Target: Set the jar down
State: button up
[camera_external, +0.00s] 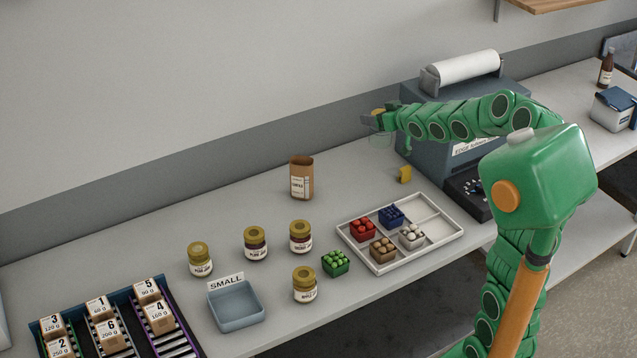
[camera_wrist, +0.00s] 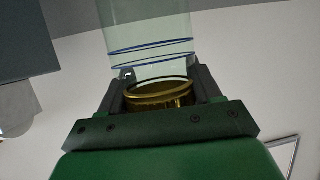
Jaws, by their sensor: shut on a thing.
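My gripper (camera_external: 378,120) is shut on a clear glass jar, high above the counter in front of the grey machine. In the wrist view, the gold lid (camera_wrist: 158,95) sits between the fingers of my gripper (camera_wrist: 160,88). The clear glass body (camera_wrist: 150,28) with blue rings extends beyond it. In the external view the jar (camera_external: 380,139) shows only faintly below the fingers, apart from the counter (camera_external: 240,205).
A brown paper bag (camera_external: 302,182) stands at the back. Several lidded jars (camera_external: 255,245) stand further forward. A white divided tray (camera_external: 352,243) holds small filled baskets. Counter between bag and block is clear.

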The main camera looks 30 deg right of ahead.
jog(key=shift+r, duration=1.4)
jog(key=shift+w+f, duration=0.1)
jog(key=shift+f, duration=0.2)
jog(key=shift+w+f, duration=0.15)
jog(key=shift+f, duration=0.1)
